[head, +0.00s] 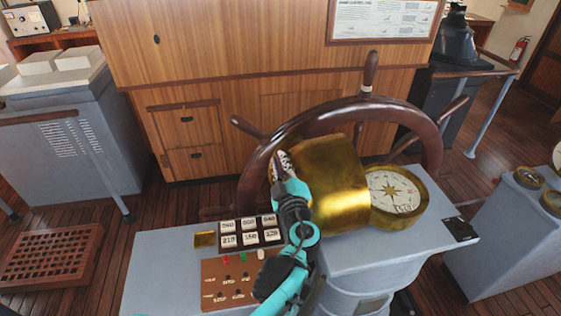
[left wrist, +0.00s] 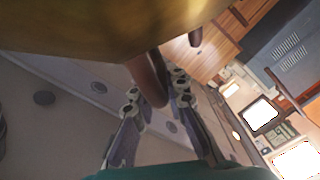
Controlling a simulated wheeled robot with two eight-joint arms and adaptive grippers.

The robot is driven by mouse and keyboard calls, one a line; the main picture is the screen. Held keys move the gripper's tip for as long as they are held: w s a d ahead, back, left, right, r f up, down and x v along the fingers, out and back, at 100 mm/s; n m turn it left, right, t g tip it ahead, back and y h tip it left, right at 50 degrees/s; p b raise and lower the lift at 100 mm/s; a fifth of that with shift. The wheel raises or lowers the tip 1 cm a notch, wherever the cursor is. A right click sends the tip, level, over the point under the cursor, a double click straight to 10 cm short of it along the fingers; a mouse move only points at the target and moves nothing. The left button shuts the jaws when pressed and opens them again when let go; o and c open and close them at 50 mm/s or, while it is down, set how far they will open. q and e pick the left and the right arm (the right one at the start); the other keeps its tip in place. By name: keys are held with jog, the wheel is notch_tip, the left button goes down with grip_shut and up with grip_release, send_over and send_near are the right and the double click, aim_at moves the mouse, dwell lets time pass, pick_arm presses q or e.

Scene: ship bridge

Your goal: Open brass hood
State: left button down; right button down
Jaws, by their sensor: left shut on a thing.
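The brass hood (head: 338,185) is a shiny gold cover on the grey console, just in front of the wooden ship's wheel. It stands tilted to the left of the round brass compass (head: 396,193), whose white dial with a gold star is uncovered. My left gripper (head: 284,165) is at the hood's upper left side and is shut on it; the exact contact is hard to see. In the left wrist view the hood (left wrist: 110,25) fills the top, close above my left fingers (left wrist: 157,98). My right gripper is not in view.
The wheel's dark rim (head: 262,160) curves close behind the gripper and hood; it also shows in the left wrist view (left wrist: 148,78). A button panel (head: 250,232) and a brown switch panel (head: 230,285) lie left of my forearm on the console.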

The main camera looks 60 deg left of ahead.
pick_arm(q)
jog(key=shift+w, duration=0.1)
jog(key=c, duration=1.5)
grip_release()
jog(key=shift+d, duration=0.1)
jog(key=shift+c, duration=0.2)
jog(key=shift+w, duration=0.1)
jog(key=shift+s+d, duration=0.2)
jog(key=shift+d, duration=0.4)
jog(key=v, duration=1)
jog(key=shift+s+d, duration=0.2)
jog(key=shift+d, duration=0.15)
